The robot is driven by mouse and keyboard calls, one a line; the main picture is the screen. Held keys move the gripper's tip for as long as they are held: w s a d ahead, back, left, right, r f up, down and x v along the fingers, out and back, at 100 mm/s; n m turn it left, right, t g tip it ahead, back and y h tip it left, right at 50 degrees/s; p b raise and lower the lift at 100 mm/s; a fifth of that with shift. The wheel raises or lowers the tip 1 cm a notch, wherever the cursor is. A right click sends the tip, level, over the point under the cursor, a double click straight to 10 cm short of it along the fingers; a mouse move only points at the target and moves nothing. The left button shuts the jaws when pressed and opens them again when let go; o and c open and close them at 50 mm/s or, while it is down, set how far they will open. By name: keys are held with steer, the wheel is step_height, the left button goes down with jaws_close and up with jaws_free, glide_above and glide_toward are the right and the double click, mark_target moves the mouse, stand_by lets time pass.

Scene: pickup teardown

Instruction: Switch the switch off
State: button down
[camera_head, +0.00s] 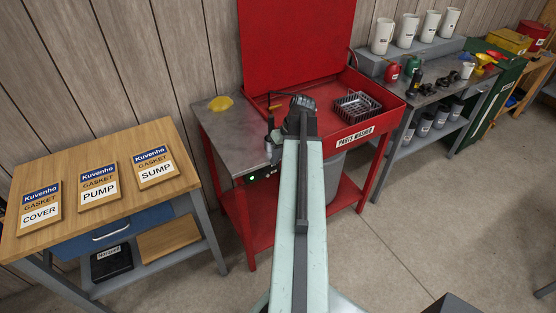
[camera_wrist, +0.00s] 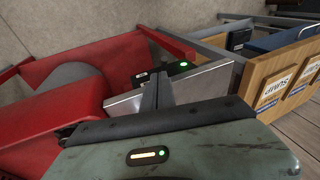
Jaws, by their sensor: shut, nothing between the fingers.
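The switch is part of a small black box (camera_wrist: 143,78) on the front edge of the red parts washer (camera_head: 240,214), with a lit green lamp. The lamp (camera_head: 251,179) shows in the head view just left of my arm. It also shows in the wrist view, right of my fingers. My gripper (camera_wrist: 160,77) is shut and empty, its fingers pointing at the box and covering its middle. I cannot tell whether they touch it. The lever position is hidden or too small to tell.
A wooden bench (camera_head: 125,200) with several gasket boards stands left of the washer. A wire basket (camera_head: 357,106) sits in the washer's basin under the raised red lid (camera_head: 295,45). A grey bench with containers stands at the right. The floor at front right is mostly clear.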

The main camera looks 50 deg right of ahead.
mark_target(265, 174)
steer(key=b+x, duration=0.2)
steer(key=x, duration=0.2)
steer(key=shift+f+b, duration=0.35)
steer(key=shift+b, duration=0.05)
